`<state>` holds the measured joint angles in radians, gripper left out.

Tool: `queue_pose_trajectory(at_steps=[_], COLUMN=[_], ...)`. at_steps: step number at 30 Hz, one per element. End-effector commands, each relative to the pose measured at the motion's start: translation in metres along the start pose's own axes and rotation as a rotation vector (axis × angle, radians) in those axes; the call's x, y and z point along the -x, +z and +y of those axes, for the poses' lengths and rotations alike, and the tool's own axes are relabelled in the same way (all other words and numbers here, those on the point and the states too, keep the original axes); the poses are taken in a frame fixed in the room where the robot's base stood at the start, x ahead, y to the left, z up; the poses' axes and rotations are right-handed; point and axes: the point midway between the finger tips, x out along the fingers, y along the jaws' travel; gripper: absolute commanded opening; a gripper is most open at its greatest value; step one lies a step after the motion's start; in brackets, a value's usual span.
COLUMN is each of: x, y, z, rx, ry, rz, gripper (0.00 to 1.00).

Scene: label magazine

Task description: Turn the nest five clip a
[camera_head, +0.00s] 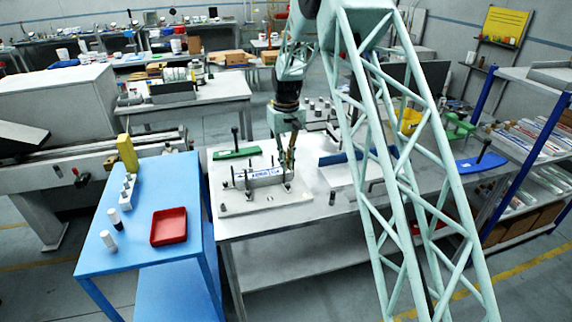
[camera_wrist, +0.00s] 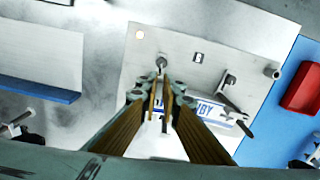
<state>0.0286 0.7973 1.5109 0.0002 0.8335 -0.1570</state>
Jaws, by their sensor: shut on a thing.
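A white nest plate (camera_head: 240,207) lies on the white table, with a label-bearing block (camera_head: 264,177) on it and several small posts and clips around the block. My gripper (camera_head: 287,163) reaches down at the block's right end. In the wrist view my gripper (camera_wrist: 164,88) has its two tan fingers close together, shut on a small clip (camera_wrist: 161,63) at the plate's edge side; the fingers hide most of it. A second clip with a dark lever (camera_wrist: 231,79) stands on the plate to the right. The nest's number cannot be read.
A blue table (camera_head: 140,240) with a red tray (camera_head: 169,227) stands at the left. A green piece with a dark upright handle (camera_head: 236,153) lies behind the plate. A blue-edged white board (camera_head: 340,172) lies to the right. The table front is clear.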

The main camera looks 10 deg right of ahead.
Motion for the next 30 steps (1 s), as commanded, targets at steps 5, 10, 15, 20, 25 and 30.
queue_pose_trajectory(at_steps=[5, 10, 15, 20, 25, 30], x=[0.001, 0.001, 0.0, 0.0, 0.002, 0.011], y=[-0.001, -0.001, 0.0, 0.0, 0.0, -0.001], z=[0.0, 0.0, 0.0, 0.0, 0.0, 0.0], rx=[0.001, 0.0, 0.0, 0.0, 0.0, 0.0], ry=[0.001, 0.001, 0.0, 0.0, 0.0, 0.0], rz=[0.002, 0.001, 0.001, 0.001, 0.001, 0.001], gripper=[0.0, 0.12, 0.19, 0.19, 0.19, 0.19])
